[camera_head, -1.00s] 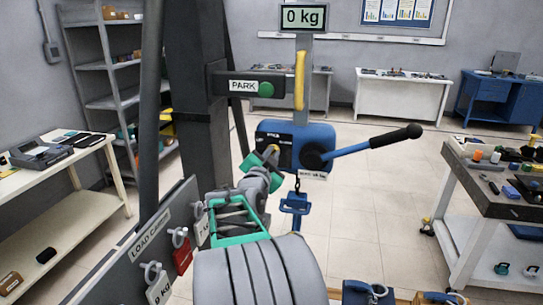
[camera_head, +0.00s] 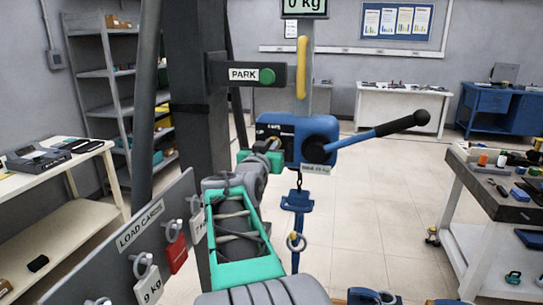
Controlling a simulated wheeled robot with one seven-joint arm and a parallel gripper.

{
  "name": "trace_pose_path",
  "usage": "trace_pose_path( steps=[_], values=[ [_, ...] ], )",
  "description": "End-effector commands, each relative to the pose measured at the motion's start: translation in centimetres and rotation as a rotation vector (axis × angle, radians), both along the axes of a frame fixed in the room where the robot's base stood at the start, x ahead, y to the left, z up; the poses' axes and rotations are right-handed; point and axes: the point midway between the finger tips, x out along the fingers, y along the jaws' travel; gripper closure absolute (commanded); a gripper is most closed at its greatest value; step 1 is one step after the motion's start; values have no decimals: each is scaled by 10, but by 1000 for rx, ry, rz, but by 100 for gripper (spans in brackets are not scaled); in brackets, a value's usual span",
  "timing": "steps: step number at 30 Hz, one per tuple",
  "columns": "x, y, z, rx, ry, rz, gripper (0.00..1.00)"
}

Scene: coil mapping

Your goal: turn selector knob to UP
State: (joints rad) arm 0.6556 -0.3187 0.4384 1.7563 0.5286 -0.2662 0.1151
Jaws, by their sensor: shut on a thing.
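The blue hoist (camera_head: 322,130) hangs in the middle of the view, with a long black-gripped lever (camera_head: 390,128) pointing right and slightly up. My gripper (camera_head: 272,148) is at the left side of the hoist body, at the end of my grey and green arm. It is shut on the selector knob, which is small and mostly hidden by the jaws. The knob's markings and exact setting are too small to read.
A dark post (camera_head: 195,100) with a PARK arm (camera_head: 243,74) stands close on the left. A workbench (camera_head: 500,205) stands at right.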

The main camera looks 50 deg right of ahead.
Motion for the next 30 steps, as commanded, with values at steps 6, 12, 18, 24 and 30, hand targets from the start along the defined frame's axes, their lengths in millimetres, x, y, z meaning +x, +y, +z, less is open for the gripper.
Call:
trace_pose_path(
  steps=[6,12,18,24,30],
  values=[
    [1,1,-4,-79,186,0,100],
    [2,1,-5,-148,352,1,100],
    [3,1,-3,-206,484,0,100],
    [4,1,-3,-244,572,0,100],
    [4,1,-3,-262,613,0,100]
  ],
)
